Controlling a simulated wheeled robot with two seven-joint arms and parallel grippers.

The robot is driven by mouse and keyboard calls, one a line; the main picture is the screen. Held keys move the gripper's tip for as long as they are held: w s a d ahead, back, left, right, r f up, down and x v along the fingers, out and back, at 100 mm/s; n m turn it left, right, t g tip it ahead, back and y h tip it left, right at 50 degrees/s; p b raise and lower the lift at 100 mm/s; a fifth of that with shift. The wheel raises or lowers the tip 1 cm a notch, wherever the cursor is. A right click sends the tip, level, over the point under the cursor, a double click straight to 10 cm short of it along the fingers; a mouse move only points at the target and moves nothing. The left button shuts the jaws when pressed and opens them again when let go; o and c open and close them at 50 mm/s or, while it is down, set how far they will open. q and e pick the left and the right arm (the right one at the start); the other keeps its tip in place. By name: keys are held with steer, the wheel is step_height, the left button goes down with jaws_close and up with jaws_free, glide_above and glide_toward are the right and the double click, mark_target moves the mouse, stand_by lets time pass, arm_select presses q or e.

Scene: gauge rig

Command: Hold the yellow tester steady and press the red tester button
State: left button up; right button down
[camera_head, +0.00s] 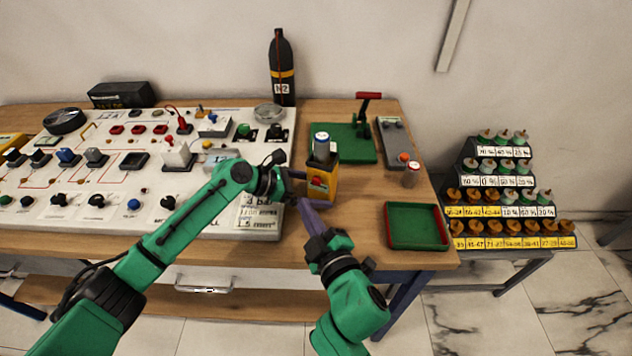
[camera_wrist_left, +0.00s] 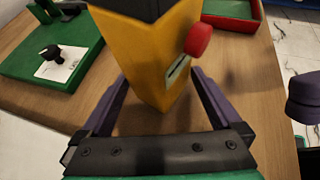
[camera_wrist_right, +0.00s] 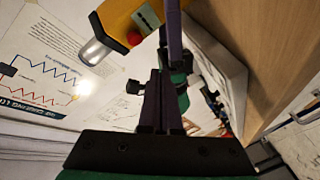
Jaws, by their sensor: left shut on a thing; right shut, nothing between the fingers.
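My left gripper (camera_head: 302,176) is shut on the tester's body, one finger on each side (camera_wrist_left: 158,98). My right gripper (camera_head: 304,202) is shut and empty, just below and in front of the button. In the right wrist view its closed tips (camera_wrist_right: 160,72) point toward the red button (camera_wrist_right: 134,38), apart from it.
A white control panel (camera_head: 120,190) with several knobs lies left of the tester. A green plate with a red-handled press (camera_head: 345,142) stands behind it. A green tray with red walls (camera_head: 417,246) lies to the right. A stepped rack (camera_head: 500,210) stands beyond the table.

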steer(key=shift+w+d, duration=0.35)
steer(key=shift+w, duration=0.5)
steer(key=shift+w+d, duration=0.3)
steer(key=shift+w, duration=0.55)
stand_by(0.6)
steer(key=shift+w+d, duration=0.15)
steer(key=shift+w, duration=0.2)
steer(key=shift+w+d, duration=0.2)
steer(key=shift+w, duration=0.3)
stand_by(0.8)
steer(key=shift+s+a, duration=0.35)
steer(key=shift+s, duration=0.55)
steer(key=shift+s, duration=0.1)
steer(key=s, duration=0.1)
steer(key=s+a, duration=0.1)
steer(key=s, duration=0.2)
steer(key=shift+s+a, duration=0.25)
steer(key=shift+a, duration=0.15)
